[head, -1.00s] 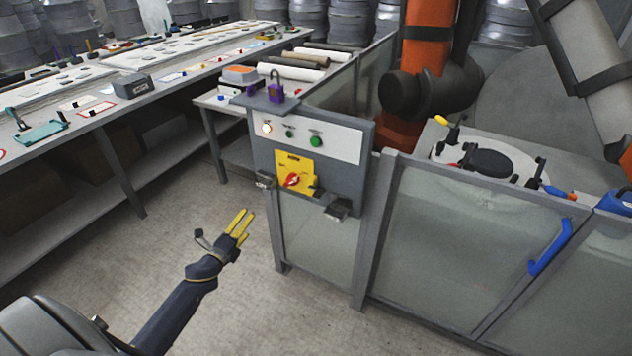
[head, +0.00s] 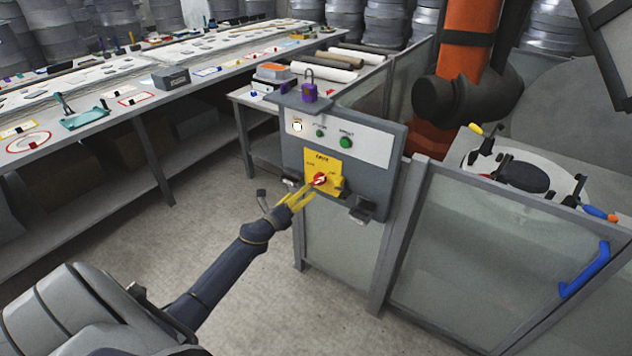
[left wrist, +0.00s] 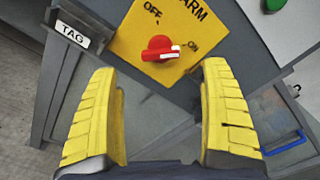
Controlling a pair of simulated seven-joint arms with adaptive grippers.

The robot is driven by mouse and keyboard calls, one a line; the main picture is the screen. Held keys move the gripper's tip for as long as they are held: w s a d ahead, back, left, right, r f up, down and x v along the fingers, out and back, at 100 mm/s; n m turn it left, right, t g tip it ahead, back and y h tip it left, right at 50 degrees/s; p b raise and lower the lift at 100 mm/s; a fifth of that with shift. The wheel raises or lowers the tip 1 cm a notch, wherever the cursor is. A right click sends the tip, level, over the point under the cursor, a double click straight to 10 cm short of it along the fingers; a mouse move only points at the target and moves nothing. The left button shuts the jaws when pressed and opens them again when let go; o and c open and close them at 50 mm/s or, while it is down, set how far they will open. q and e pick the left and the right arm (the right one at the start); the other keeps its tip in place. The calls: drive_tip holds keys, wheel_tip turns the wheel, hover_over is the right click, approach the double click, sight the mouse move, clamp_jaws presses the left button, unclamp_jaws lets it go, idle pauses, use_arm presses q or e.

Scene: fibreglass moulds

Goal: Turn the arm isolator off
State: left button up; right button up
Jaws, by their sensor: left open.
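The arm isolator is a red rotary knob (head: 319,179) on a yellow plate (head: 322,160) on the front of a grey control panel. In the left wrist view the knob (left wrist: 160,48) has a white mark on its right end, towards the ON label; OFF is at its upper left. My left gripper (head: 299,196) is open and empty, just in front of and below the plate. In the left wrist view its yellow fingers (left wrist: 158,76) are spread to either side below the knob, apart from it. My right gripper is not in view.
A purple padlock (head: 309,92) stands on the panel's top ledge. A green button (head: 345,142) and a lamp (head: 297,127) sit above the plate. A TAG holder (left wrist: 73,33) is beside it. A fenced cell with an orange robot (head: 465,55) lies right. Floor at left is clear.

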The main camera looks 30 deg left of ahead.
sight(314, 182)
use_arm(q)
drive_tip(key=w, duration=0.9)
drive_tip(key=shift+w+d, duration=0.15)
drive_tip(key=shift+d, duration=0.05)
drive_tip(key=shift+c, duration=0.4)
drive_tip(key=c, duration=1.1)
